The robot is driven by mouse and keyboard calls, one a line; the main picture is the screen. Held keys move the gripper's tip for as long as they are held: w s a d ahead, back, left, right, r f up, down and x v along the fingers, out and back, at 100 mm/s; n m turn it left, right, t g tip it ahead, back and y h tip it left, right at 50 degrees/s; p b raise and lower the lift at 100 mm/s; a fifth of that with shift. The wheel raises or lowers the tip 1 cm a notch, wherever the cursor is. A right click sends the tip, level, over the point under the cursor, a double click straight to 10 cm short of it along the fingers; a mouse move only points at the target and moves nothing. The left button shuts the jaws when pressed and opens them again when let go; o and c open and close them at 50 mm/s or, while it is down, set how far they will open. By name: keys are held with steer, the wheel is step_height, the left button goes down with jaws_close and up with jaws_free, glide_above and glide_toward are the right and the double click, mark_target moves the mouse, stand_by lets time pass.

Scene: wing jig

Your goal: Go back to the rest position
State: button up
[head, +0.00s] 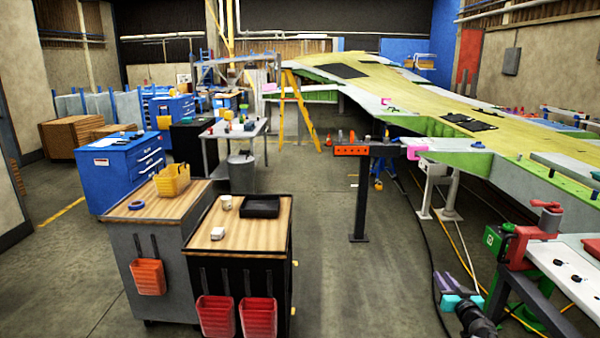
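My gripper (453,268) is low at the right in the head view, with purple fingers on a teal body and a dark wrist behind. Its two fingers look apart, with nothing visible between them. It is over the floor, left of the bench with the red clamp. Most of my arm is out of the picture.
A green frame with a red clamp (538,233) stands close to the gripper's right. Cables (432,262) lie on the floor nearby. The long wing (400,85) fills the right. Wood-topped carts (258,238) stand at the left. The middle floor (335,285) is clear.

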steer(key=w+a+f+y+b, duration=0.1)
steer(key=a+f, duration=0.8)
steer(key=a, duration=0.2)
steer(key=s+a+f+m+g+h+b, duration=0.1)
steer(key=s+a+f+g, duration=0.1)
steer(key=s+a+f, duration=0.45)
steer(key=s+a+f+m+g+b, duration=0.1)
steer(key=a+f+g, duration=0.2)
steer(key=f, duration=0.7)
steer(key=s+a+f+m+g+h, duration=0.1)
steer(key=s+a+f+g, duration=0.1)
steer(key=s+a+f, duration=0.45)
steer(key=s+a+f+g+b, duration=0.15)
steer(key=s+f+g, duration=0.25)
steer(key=s+f, duration=0.4)
steer(key=s+a+f+g, duration=0.25)
steer(key=s+f, duration=0.35)
steer(key=s, duration=0.4)
steer(key=s+a+r+n+g+y, duration=0.1)
steer(key=s+g, duration=0.3)
steer(key=s, duration=0.6)
steer(key=s+a+r+n+g, duration=0.1)
steer(key=s+a+n+g, duration=0.2)
steer(key=s, duration=0.7)
steer(key=shift+s+a+n+g+y, duration=0.15)
steer(key=shift+a+n+g+y, duration=0.4)
steer(key=shift+g, duration=0.6)
steer(key=shift+a+m, duration=0.1)
steer(key=shift+m, duration=0.15)
